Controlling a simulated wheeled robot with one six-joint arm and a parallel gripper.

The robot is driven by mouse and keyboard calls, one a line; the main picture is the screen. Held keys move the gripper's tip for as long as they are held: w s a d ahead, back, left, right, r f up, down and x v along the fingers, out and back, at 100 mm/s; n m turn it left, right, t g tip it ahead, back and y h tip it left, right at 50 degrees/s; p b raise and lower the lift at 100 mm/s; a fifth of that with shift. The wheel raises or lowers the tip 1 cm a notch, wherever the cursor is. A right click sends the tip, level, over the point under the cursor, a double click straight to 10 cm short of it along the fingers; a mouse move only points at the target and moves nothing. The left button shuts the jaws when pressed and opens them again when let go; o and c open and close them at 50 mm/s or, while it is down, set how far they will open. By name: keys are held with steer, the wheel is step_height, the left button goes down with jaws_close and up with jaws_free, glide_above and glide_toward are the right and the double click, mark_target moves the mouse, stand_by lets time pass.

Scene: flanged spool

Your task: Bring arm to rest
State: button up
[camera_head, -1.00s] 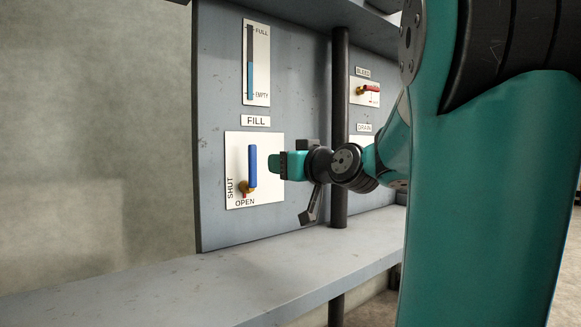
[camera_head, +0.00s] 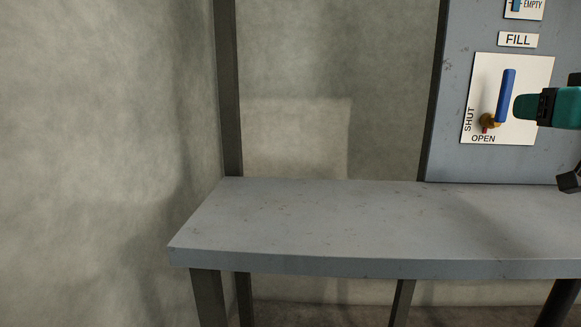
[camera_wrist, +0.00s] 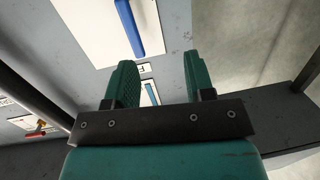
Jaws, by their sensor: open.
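My gripper (camera_head: 524,107) is at the right edge of the head view, just right of the blue FILL lever (camera_head: 506,96). In the wrist view my gripper (camera_wrist: 160,85) shows two teal fingers spread apart with nothing between them. The blue lever also shows in the wrist view (camera_wrist: 129,27), beyond the fingertips and apart from them. In the head view the lever stands nearly upright on a white plate (camera_head: 535,75) marked SHUT and OPEN, above a brass valve body (camera_head: 487,121). Most of my arm is outside the head view.
A grey panel (camera_head: 455,110) carries the FILL label (camera_head: 517,40) and part of a gauge plate (camera_head: 524,8). A bare grey bench (camera_head: 330,222) runs below it. A red lever (camera_wrist: 36,134) shows at the wrist view's left. The bench's left part is free.

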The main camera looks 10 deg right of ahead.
steer(key=a+f+n+g+y, duration=0.1)
steer(key=a+f+g+y, duration=0.1)
steer(key=a+f, duration=0.2)
steer(key=a+f+n+g+y, duration=0.2)
steer(key=a+f+g+y, duration=0.1)
steer(key=a, duration=0.7)
steer(key=s+a+f+n+g+y, duration=0.1)
steer(key=a+f+g+y, duration=0.1)
steer(key=a+f, duration=0.3)
steer(key=shift+s+a+f+n+g+y, duration=0.1)
steer(key=shift+a+n+g+y, duration=0.1)
steer(key=shift+a, duration=0.4)
steer(key=shift+a+f+n+g+y, duration=0.1)
steer(key=shift+a+g, duration=0.1)
steer(key=shift+a, duration=0.4)
steer(key=s+a+f+n+g+h, duration=0.1)
steer(key=s+a+f+g, duration=0.2)
steer(key=s, duration=0.2)
steer(key=s+a+f+n+g+p, duration=0.1)
steer(key=s+a+f+n+g, duration=0.15)
steer(key=s+a, duration=0.2)
steer(key=s+a+f+n+g+h, duration=0.1)
steer(key=s+a+f+g, duration=0.1)
steer(key=s+g, duration=0.3)
step_height(320, 180, up, 25)
steer(key=t+p, duration=0.1)
steer(key=p, duration=2.3)
steer(key=shift+s+a+f+t+y+p, duration=0.15)
steer(key=shift+s+f+t+y+p, duration=0.1)
steer(key=shift+t+y+p, duration=0.1)
